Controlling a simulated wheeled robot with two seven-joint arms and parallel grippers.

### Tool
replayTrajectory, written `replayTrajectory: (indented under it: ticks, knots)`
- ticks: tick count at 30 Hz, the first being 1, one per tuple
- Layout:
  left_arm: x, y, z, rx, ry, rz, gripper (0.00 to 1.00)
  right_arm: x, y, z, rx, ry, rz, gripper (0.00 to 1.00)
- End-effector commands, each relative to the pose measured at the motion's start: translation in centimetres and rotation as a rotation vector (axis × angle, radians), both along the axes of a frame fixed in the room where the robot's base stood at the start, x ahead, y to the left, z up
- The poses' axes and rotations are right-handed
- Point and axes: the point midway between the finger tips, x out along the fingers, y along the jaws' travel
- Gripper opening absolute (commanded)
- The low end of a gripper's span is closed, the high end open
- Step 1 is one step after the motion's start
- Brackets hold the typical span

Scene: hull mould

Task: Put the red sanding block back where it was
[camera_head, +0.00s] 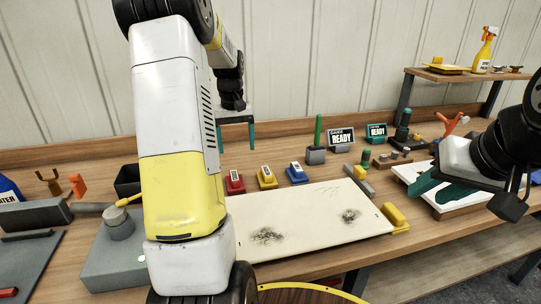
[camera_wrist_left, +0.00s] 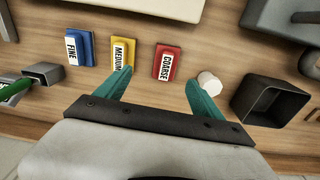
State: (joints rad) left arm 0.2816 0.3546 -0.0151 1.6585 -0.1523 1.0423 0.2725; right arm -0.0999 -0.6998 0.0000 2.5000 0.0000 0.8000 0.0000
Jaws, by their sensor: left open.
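The red sanding block (camera_head: 235,183), labelled COARSE in the left wrist view (camera_wrist_left: 166,64), sits on the wooden bench behind the cream panel (camera_head: 310,215). The yellow MEDIUM block (camera_head: 266,178) and the blue FINE block (camera_head: 297,174) stand beside it in a row. My left gripper (camera_head: 237,133) is open and empty, raised above the bench near the red block. In the left wrist view its fingers (camera_wrist_left: 160,92) are spread, with the red block beyond and between them, apart from both. My right gripper (camera_head: 440,189) is open over a white board at the right.
A black open box (camera_wrist_left: 270,100) and a white cylinder (camera_wrist_left: 209,83) stand close to the red block. A grey holder with a green-handled tool (camera_head: 317,145) is right of the blue block. READY signs (camera_head: 341,137) stand behind. A yellow block (camera_head: 393,215) lies by the panel's right edge.

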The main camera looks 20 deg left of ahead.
Motion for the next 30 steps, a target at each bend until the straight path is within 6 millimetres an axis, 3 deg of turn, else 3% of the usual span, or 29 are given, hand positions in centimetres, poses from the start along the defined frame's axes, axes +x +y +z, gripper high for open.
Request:
replayTrajectory:
  ticks: [1, 6, 13, 18, 24, 30]
  knots:
    - [-0.8, -1.4, 1.8, 0.000, -0.033, -0.028, 0.78, 0.0, 0.0, 0.0, 0.000, 0.000, 0.000, 0.36]
    - [-4.8, -6.2, 6.6, -0.005, -0.136, -0.137, 0.78, 0.0, 0.0, 0.0, 0.000, 0.000, 0.000, 0.36]
    - [-11.5, -12.0, 10.6, -0.013, -0.278, -0.282, 0.78, 0.0, 0.0, 0.0, 0.000, 0.000, 0.000, 0.36]
    - [-16.8, -15.5, 11.8, -0.018, -0.385, -0.389, 0.78, 0.0, 0.0, 0.0, 0.000, 0.000, 0.000, 0.36]
    - [-22.0, -18.2, 11.4, -0.024, -0.487, -0.489, 0.78, 0.0, 0.0, 0.0, 0.000, 0.000, 0.000, 0.36]
    - [-24.3, -19.3, 10.8, -0.027, -0.535, -0.535, 0.78, 0.0, 0.0, 0.0, 0.000, 0.000, 0.000, 0.36]
